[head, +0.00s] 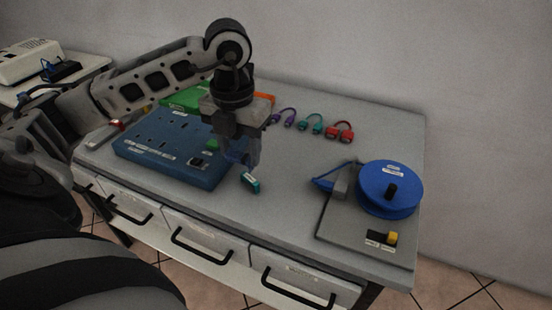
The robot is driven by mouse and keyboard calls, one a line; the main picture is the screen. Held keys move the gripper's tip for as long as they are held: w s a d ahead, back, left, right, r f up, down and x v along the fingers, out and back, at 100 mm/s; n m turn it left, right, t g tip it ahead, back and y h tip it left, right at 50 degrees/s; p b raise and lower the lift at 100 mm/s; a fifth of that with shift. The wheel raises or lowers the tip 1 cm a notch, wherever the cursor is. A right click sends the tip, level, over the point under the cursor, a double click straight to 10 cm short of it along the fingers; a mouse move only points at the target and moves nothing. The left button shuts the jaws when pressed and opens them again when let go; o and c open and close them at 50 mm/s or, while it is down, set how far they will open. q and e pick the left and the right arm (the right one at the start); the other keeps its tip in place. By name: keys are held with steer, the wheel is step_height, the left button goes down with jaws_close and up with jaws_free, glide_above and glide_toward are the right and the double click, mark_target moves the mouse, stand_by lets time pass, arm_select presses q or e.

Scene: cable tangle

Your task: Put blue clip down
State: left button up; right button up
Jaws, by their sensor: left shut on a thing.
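My left gripper (247,167) reaches in from the upper left and points down over the table, just right of the blue board. It is shut on a small teal-blue piece with a pale label, which I take for the blue clip (251,183). The clip shows below the fingertips and looks tilted. I cannot tell whether it touches the table. The fingers hide part of it. My right gripper is not in view.
A blue board (170,150) stands left of the gripper, with a green case (185,98) behind. Purple (284,116), teal (311,123) and red (339,131) cables lie at the back. A blue reel (389,187) stands at right. The table (285,205) is clear between board and reel.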

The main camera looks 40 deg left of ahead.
arm_select(q)
steer(key=w+d+f, duration=0.3)
steer(key=w+d+f+p, duration=0.1)
steer(key=w+d+f, duration=0.2)
steer(key=d+f, duration=0.1)
steer(key=shift+w+f, duration=0.1)
steer(key=shift+d+f, duration=0.15)
steer(key=shift+f, duration=0.05)
steer(key=shift+w+d+f+p, duration=0.1)
steer(key=shift+w+f+p, duration=0.1)
steer(key=shift+f, duration=0.8)
steer(key=shift+w+d+f+p, duration=0.1)
steer(key=shift+f+p, duration=0.1)
steer(key=shift+f, duration=0.75)
steer(key=o, duration=1)
step_height(320, 180, up, 12)
steer(key=shift+r+b, duration=0.15)
steer(key=shift+b, duration=0.2)
